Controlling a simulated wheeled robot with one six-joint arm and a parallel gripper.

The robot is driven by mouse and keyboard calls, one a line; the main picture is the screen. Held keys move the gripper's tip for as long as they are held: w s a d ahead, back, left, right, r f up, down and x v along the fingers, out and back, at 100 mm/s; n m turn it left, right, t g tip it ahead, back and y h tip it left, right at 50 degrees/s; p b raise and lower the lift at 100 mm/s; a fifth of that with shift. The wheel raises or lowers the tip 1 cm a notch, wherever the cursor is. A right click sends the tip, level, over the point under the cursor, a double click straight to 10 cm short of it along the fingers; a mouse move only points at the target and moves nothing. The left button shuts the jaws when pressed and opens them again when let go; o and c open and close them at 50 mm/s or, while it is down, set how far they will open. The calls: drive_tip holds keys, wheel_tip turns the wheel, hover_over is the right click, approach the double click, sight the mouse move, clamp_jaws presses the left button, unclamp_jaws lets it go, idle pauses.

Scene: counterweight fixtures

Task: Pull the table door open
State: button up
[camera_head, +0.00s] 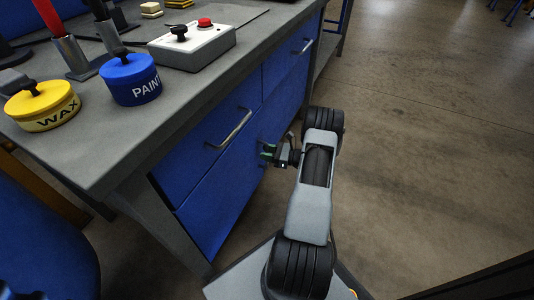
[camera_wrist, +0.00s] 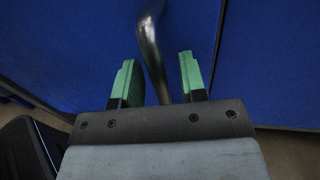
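The table is a grey-topped workbench (camera_head: 150,135) with blue fronts. A lower blue front panel (camera_head: 218,200), likely the door, appears closed in the head view. In the wrist view, a blue panel (camera_wrist: 75,45) fills the background. A curved metal handle (camera_wrist: 149,45) stands out from it and runs down between my green fingertips. My gripper (camera_head: 268,152) is at the bench front, below the upper panel. In the wrist view my gripper (camera_wrist: 158,80) is open, its fingers on either side of the handle with visible gaps. The handle's lower end is hidden by the gripper body.
An upper blue front with a bar handle (camera_head: 232,128) is close above my gripper, and another bar handle (camera_head: 303,47) is farther back. A yellow wax tin (camera_head: 42,110), a blue paint tin (camera_head: 130,80) and a button box (camera_head: 195,50) stand on top. The floor (camera_head: 430,130) at right is clear.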

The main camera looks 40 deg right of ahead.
clamp_jaws()
idle(0.4)
